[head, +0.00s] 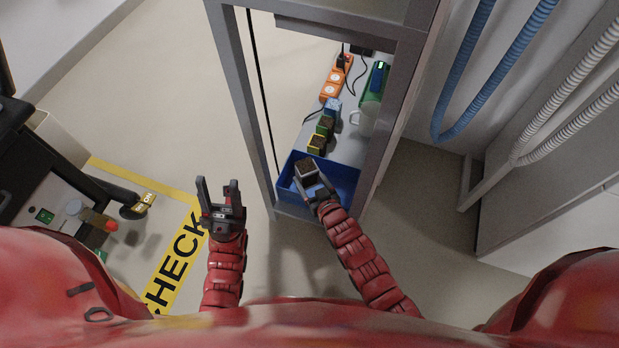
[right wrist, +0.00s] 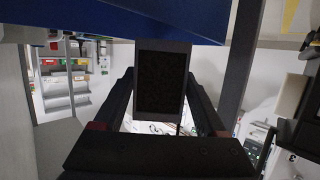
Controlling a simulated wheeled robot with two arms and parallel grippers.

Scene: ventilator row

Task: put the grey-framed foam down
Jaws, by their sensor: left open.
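The grey-framed foam (head: 307,167), a small block with a dark face, is in my right gripper (head: 313,187), over the blue bin (head: 344,181) at the front of the cabinet shelf. In the right wrist view the foam (right wrist: 161,82) sits between the two fingers, its dark face in a grey rim, with the blue bin (right wrist: 150,18) across the top. My left gripper (head: 220,190) is open and empty, left of the cabinet above the floor.
On the shelf behind the bin stand yellow (head: 316,143), green (head: 325,125) and blue (head: 332,107) framed blocks in a row. An orange socket strip (head: 335,80), a green device (head: 376,78) and a whitish cup (head: 364,120) are further back. Grey cabinet posts (head: 240,95) flank the opening.

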